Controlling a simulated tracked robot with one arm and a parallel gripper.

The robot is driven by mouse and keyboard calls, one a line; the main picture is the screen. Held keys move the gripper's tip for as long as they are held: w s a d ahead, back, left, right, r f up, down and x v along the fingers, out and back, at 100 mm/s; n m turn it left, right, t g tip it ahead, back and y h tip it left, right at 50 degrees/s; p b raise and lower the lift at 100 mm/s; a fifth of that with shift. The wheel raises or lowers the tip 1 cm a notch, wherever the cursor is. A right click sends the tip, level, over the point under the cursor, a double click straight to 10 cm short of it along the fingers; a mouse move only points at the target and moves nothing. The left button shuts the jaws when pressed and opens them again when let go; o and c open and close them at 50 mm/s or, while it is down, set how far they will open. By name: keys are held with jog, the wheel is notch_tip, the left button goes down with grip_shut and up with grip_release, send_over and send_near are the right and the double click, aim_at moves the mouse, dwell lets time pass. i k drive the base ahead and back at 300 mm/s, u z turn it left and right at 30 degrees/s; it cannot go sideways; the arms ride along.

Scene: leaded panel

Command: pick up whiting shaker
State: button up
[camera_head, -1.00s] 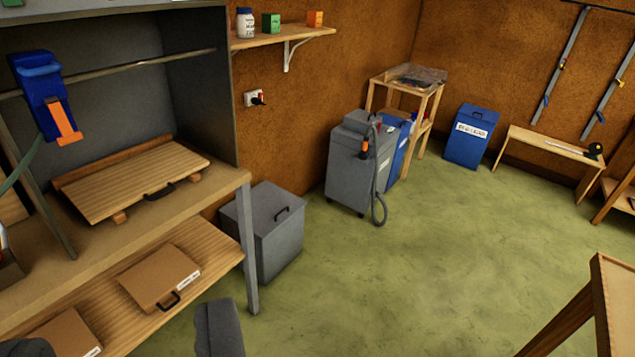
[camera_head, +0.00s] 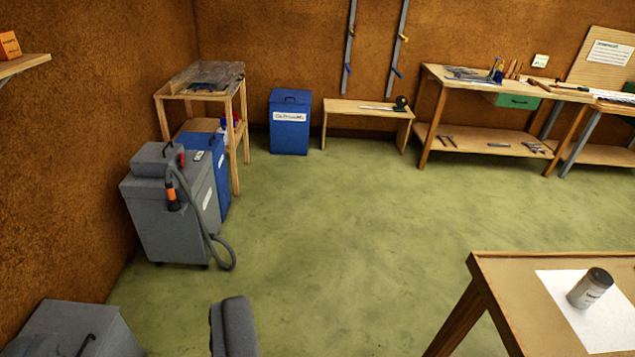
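A dark grey part of my gripper (camera_head: 233,327) shows at the bottom edge, left of centre. It is well to the left of the jar and apart from it. Both fingertips cannot be made out, and nothing is seen held.
Green floor (camera_head: 330,215) is open between me and the far benches. A grey vacuum unit (camera_head: 172,205) with a hose stands at left, a grey bin (camera_head: 75,330) at lower left. A blue bin (camera_head: 290,122), low bench (camera_head: 367,108) and workbench (camera_head: 500,85) line the back wall.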

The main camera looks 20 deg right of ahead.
aim_at(597, 280)
jog(key=z, duration=0.6)
jog(key=i, duration=1.2)
jog(key=z, duration=0.85)
jog(key=i, duration=0.4)
jog(key=z, duration=0.05)
jog(key=k, duration=0.85)
jog(key=z, duration=0.2)
jog(key=i, duration=0.9)
jog(key=u, duration=0.1)
